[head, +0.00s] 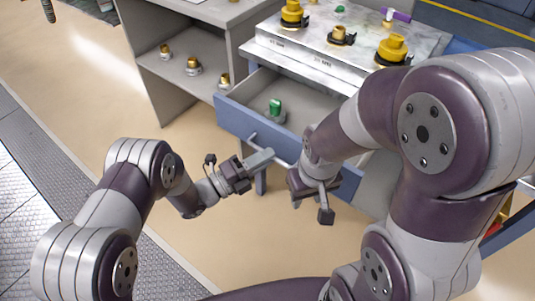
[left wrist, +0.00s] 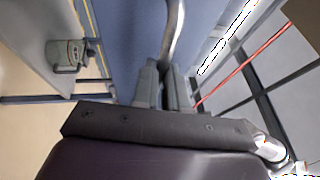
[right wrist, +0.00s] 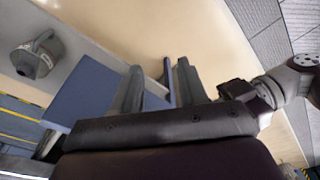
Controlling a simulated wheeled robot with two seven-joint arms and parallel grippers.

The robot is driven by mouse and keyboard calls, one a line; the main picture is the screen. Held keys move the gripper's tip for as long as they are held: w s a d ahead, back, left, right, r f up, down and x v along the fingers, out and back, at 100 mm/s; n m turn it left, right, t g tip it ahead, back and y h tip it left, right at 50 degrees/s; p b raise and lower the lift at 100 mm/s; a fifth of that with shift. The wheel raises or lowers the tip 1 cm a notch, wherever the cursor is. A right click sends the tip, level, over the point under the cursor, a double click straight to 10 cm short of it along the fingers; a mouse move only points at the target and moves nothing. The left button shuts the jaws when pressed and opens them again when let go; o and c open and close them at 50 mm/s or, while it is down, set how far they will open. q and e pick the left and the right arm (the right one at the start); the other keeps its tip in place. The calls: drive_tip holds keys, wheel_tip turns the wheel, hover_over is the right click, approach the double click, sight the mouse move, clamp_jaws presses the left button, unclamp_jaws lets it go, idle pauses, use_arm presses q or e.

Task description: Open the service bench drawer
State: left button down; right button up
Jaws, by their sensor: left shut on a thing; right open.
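The service bench drawer (head: 232,118) has a blue front and stands partly pulled out, with its inside showing. A green-topped fitting (head: 275,109) is inside it. The grey bar handle (head: 252,138) runs along the front. My left gripper (head: 262,159) is shut on the handle; in the left wrist view the curved handle (left wrist: 176,25) runs down between the closed fingers (left wrist: 163,85), beside the blue drawer front (left wrist: 125,40). My right gripper (head: 313,190) is at the right of the handle, partly hidden by its own arm. Its fingers (right wrist: 158,85) are apart and empty.
The bench top (head: 345,58) holds yellow-capped fittings (head: 392,48) and a purple-handled tool (head: 397,15). A grey shelf unit (head: 175,95) with several brass fittings (head: 193,66) stands left of the drawer. The beige floor (head: 95,90) in front is clear.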

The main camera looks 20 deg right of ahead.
use_arm(q)
drive_tip(key=shift+s+a, duration=0.8)
drive_tip(key=shift+a, duration=0.25)
drive_tip(key=c, duration=1.2)
unclamp_jaws()
drive_tip(key=shift+o, duration=0.2)
drive_tip(key=v, duration=1.2)
drive_tip(key=shift+a, duration=0.35)
drive_tip(key=shift+f, duration=0.1)
